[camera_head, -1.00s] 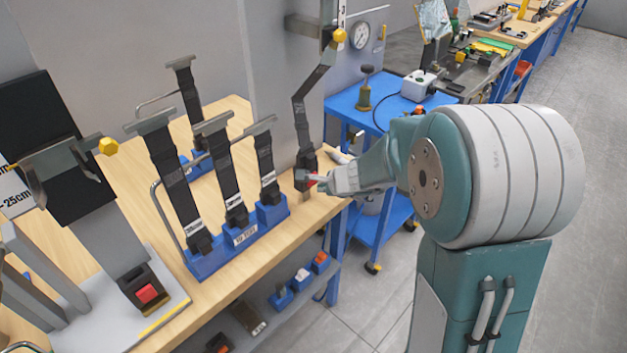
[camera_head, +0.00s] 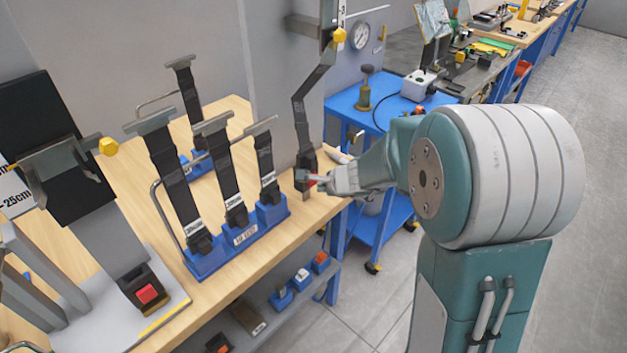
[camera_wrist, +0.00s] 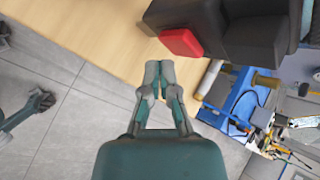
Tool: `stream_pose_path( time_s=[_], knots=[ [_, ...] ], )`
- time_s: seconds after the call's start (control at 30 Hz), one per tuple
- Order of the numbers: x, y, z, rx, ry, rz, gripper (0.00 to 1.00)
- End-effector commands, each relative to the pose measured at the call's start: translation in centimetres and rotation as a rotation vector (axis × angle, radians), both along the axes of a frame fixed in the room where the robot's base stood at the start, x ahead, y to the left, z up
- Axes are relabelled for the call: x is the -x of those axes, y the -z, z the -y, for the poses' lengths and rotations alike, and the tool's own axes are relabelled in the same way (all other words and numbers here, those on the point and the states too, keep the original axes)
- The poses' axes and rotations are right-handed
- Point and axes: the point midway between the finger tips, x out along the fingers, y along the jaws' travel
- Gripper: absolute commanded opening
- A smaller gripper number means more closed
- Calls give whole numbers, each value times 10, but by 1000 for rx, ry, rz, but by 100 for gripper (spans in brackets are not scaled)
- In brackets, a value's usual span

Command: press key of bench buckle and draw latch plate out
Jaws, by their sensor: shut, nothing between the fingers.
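The bench buckle (camera_head: 306,163) is a dark block on a strap at the right end of the wooden bench. In the wrist view the black buckle (camera_wrist: 240,35) shows large at the top, with its red key (camera_wrist: 181,42) facing my gripper. My gripper (camera_wrist: 158,76) is shut and empty. Its fingertips are just below and left of the red key in that view; a small gap shows between them. In the head view my gripper (camera_head: 322,182) is close beside the buckle, and the key is mostly hidden. I cannot make out the latch plate inside the buckle.
A blue rack (camera_head: 240,240) with several strapped buckles stands left on the bench. Another buckle with a red key (camera_head: 146,294) sits on a grey plate at front left. A blue cart (camera_head: 385,108) stands behind my arm. Open floor (camera_head: 350,310) lies in front.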

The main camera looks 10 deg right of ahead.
Motion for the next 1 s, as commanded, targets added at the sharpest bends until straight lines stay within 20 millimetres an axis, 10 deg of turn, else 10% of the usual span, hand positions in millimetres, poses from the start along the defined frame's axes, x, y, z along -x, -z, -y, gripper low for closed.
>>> stream_pose_path(
  time_s=[1.0],
  knots=[
    [-9,-2,-7,1,-1,0,0]
  ],
)
